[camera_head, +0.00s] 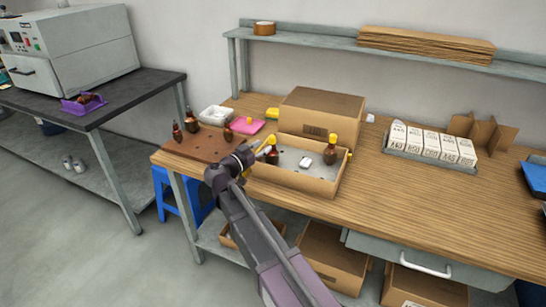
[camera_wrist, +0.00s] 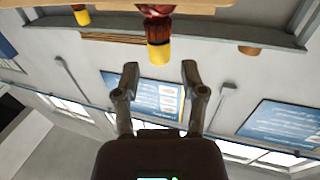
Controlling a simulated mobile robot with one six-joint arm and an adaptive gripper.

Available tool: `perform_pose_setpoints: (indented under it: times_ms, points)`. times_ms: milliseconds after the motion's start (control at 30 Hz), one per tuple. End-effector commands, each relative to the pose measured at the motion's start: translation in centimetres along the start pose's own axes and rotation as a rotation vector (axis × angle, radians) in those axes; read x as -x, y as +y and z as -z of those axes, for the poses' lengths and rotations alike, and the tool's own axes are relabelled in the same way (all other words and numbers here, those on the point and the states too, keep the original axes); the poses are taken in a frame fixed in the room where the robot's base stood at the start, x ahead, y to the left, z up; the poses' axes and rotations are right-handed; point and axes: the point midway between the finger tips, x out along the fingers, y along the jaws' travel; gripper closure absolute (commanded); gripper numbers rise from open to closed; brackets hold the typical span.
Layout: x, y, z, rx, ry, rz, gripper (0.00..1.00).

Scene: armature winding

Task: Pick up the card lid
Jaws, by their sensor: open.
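A brown cardboard box shape (camera_head: 322,112) with a dark label stands behind the open card tray; it may be the card lid. The open card tray (camera_head: 290,186) has a grey inside and holds two dark armatures with yellow tops, one at left (camera_head: 272,156) and one at right (camera_head: 331,153), with a small white piece between them. My gripper (camera_head: 264,147) is at the tray's left side, by the left armature. In the wrist view my gripper (camera_wrist: 160,70) is open and empty. A yellow-topped armature (camera_wrist: 158,50) appears upside down beyond its fingertips; contact is not visible.
Several armatures stand on a brown board (camera_head: 196,147) at left, near a white tray and a pink pad. A rack of white boxes (camera_head: 430,145) and card dividers stand at right. A shelf (camera_head: 340,40) runs above. The table's front right is clear.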

Motion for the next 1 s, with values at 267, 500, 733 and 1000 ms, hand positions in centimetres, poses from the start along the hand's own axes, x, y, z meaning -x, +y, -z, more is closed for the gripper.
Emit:
perform_pose_setpoints:
  times_ms: [267, 500, 733, 1000]
  points:
    - [-2.0, 0.0, -0.6, 0.000, 0.000, -0.001, 0.46]
    - [-4.6, 0.1, -0.6, 0.000, 0.000, -0.001, 0.46]
    - [-5.2, 0.1, -0.6, 0.000, 0.000, 0.001, 0.46]
    - [-5.1, 0.1, -0.6, 0.000, 0.000, 0.000, 0.46]
